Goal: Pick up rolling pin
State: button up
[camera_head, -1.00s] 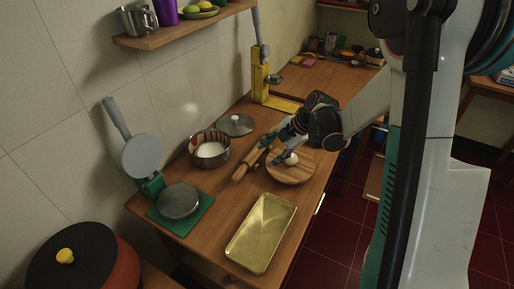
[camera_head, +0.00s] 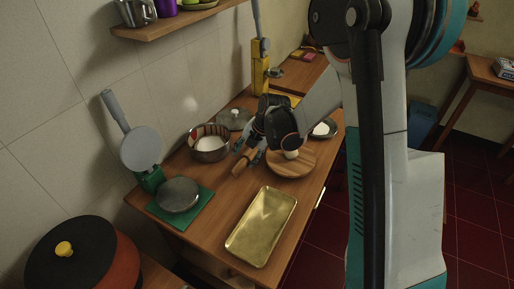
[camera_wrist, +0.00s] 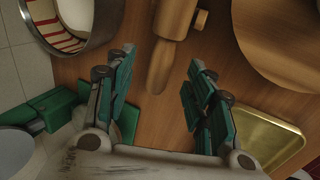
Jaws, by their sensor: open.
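The wooden rolling pin (camera_head: 243,161) lies on the wooden counter between a metal pot and a round wooden board. In the head view my gripper and wrist cover much of it. In the wrist view its handle and part of its thick body (camera_wrist: 176,18) show at the top centre. My gripper (camera_wrist: 157,75) is open, with its green fingers on either side of the handle (camera_wrist: 159,68). The fingers do not visibly touch the pin. In the head view my gripper (camera_head: 254,150) is over the pin, with its fingertips partly hidden.
The metal pot (camera_head: 210,152) with white contents stands left of the pin. The round board (camera_head: 303,164) carries a small whitish item (camera_head: 291,154) to the right. A brass tray (camera_head: 262,226) lies in front. A green press (camera_head: 178,197) stands open at left.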

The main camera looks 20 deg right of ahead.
aim_at(242, 163)
jog(key=b+x, duration=0.2)
jog(key=x, duration=0.3)
jog(key=shift+s+f, duration=0.1)
jog(key=shift+f, duration=0.25)
jog(key=shift+r, duration=0.1)
jog(key=shift+c, duration=0.3)
jog(key=c, duration=1.1)
